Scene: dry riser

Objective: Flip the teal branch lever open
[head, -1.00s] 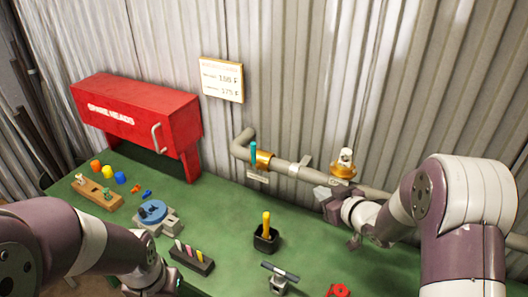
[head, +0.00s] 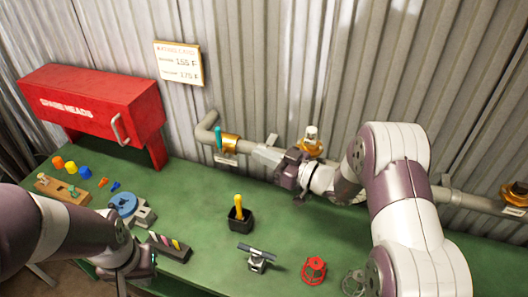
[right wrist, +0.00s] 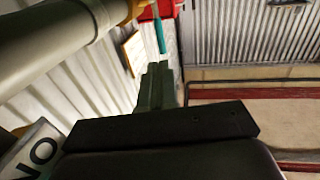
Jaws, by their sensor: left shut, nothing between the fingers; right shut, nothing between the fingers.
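In the right wrist view the teal lever (right wrist: 159,32) shows at the top, just beyond my fingertips. My right gripper (head: 258,154) is shut and empty, along the pipe to the right of the brass body; its shut fingers also show in the right wrist view (right wrist: 156,84). A small gap appears between fingertips and lever; contact cannot be told. My left gripper (head: 146,270) is shut and empty at the bench's lower left.
A red cabinet (head: 95,105) stands left of the valve. A white-topped brass fitting (head: 311,143) is close behind my right wrist. The green bench (head: 200,207) holds a black holder with a yellow handle (head: 239,210), a blue disc (head: 123,204) and a red wheel (head: 314,269).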

